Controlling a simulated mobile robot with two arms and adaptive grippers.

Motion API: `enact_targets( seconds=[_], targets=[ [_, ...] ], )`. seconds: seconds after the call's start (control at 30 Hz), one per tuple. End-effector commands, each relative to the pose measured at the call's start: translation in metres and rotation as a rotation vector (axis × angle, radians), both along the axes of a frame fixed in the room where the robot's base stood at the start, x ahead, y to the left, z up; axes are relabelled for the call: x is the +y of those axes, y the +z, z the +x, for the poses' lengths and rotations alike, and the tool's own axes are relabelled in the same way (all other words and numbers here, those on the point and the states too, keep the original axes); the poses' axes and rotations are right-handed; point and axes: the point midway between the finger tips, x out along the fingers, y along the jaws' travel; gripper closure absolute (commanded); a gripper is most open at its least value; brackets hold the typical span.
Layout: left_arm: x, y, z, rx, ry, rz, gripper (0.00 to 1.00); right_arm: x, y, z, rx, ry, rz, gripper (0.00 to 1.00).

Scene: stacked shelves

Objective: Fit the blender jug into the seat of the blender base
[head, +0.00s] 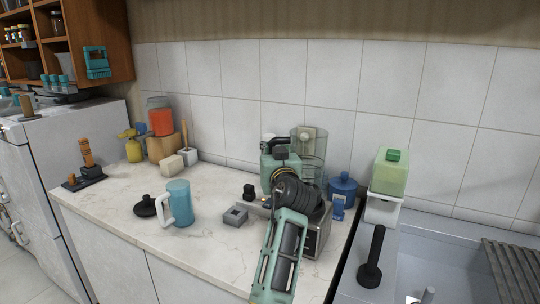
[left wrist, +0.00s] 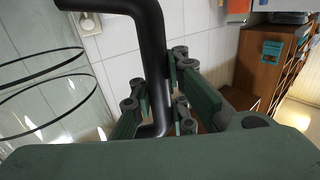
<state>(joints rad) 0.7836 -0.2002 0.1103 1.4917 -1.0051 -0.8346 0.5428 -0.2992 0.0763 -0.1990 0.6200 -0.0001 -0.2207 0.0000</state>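The blender jug (head: 316,150) is a clear, see-through jug with a black handle. It stands upright at the back of the counter's right part, above or behind the blender base; my arm hides its bottom, so I cannot tell whether it is seated. The blender base (head: 318,237) is a silver and dark block, mostly hidden behind my left arm. My left gripper (head: 274,150) is at the jug's left side, on the handle. In the left wrist view the black handle (left wrist: 152,50) passes between the green fingers (left wrist: 158,98), which close on it. My right gripper is out of view.
Near the base are a grey block (head: 235,216), a small black block (head: 249,192) and a blue canister (head: 343,187). A blue mug (head: 180,203) stands left. A green-topped container (head: 391,172) and a sink (head: 440,255) are right. The counter's front middle is clear.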

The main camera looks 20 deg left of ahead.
Motion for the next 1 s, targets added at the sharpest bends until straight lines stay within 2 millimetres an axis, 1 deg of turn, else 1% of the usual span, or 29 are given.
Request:
enact_targets(
  seconds=[0.03, 0.7, 1.0],
  targets=[
    [-0.0003, 0.0037, -0.0002, -0.007, -0.001, 0.0, 1.0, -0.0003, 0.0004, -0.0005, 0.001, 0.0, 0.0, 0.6],
    [-0.0002, 0.0037, -0.0002, -0.007, -0.001, 0.0, 1.0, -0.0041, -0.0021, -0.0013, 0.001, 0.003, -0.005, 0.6],
    [-0.0004, -0.0013, -0.0001, -0.007, -0.001, 0.0, 1.0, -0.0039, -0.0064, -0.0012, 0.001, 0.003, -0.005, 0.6]
  ],
)
